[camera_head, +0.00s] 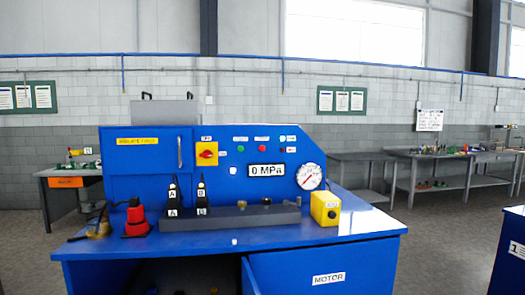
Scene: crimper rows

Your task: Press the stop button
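A blue machine panel (150,165) stands upright at the back of a blue bench. On its upper face is a row of small controls with labels too small to read. They include a green button (240,149) and a red button (262,149); the red one may be the stop button, but I cannot confirm it. A red rotary switch on a yellow plate (207,154) sits to their left. A yellow box (326,208) with a round dark control stands at the bench's right. Neither of my grippers is in view.
A display (266,170) reads 0 MPa, beside a round gauge (309,177). Two black levers, marked A (174,195) and B (202,195), rise in front of the panel. A red and black object (136,219) stands on the left. The bench's front strip (270,241) is mostly clear.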

